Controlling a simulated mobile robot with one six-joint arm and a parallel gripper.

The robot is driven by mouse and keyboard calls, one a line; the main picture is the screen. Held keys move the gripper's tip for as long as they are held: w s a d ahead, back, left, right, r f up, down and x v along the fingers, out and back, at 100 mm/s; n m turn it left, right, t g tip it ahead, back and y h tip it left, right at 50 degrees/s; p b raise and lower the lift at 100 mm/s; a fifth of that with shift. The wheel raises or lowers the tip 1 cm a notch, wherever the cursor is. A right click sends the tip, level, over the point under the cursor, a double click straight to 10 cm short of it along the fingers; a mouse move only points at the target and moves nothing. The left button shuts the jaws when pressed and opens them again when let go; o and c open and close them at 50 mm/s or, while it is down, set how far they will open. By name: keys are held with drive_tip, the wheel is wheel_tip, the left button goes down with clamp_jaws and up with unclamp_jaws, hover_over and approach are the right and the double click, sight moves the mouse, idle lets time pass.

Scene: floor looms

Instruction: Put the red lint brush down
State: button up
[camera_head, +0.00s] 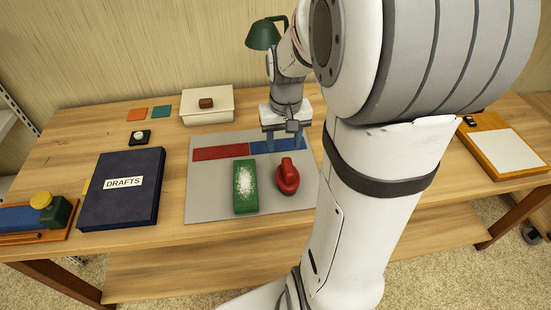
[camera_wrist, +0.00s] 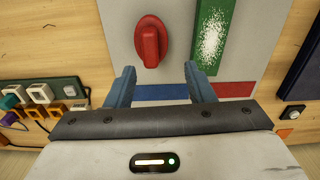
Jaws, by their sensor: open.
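The red lint brush (camera_head: 287,177) lies on the grey mat (camera_head: 208,205), apart from my gripper. It sits to the right of a green block (camera_head: 245,200) with white fluff on top, and nearer the front than the blue strip (camera_head: 262,147). My gripper (camera_head: 284,146) is open and empty, over the blue strip behind the brush. In the wrist view, the brush (camera_wrist: 150,42) shows just beyond the fingertips of my gripper (camera_wrist: 159,68), roughly in line with the gap between them. A red strip (camera_head: 219,153) runs beside the blue one.
A dark DRAFTS binder (camera_head: 120,205) lies left of the mat. A cream box (camera_head: 207,108) and a green lamp (camera_head: 263,35) stand at the back. A wooden-framed white board (camera_head: 507,148) lies at the right. The mat's front left is bare.

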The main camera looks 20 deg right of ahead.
drive_tip(key=s+a+r+n+t, duration=0.2)
drive_tip(key=s+a+r, duration=0.2)
drive_tip(key=s+a, duration=0.5)
drive_tip(key=shift+s+a+r+n, duration=0.3)
drive_tip(key=shift+s+a+r, duration=0.1)
drive_tip(key=shift+s, duration=0.55)
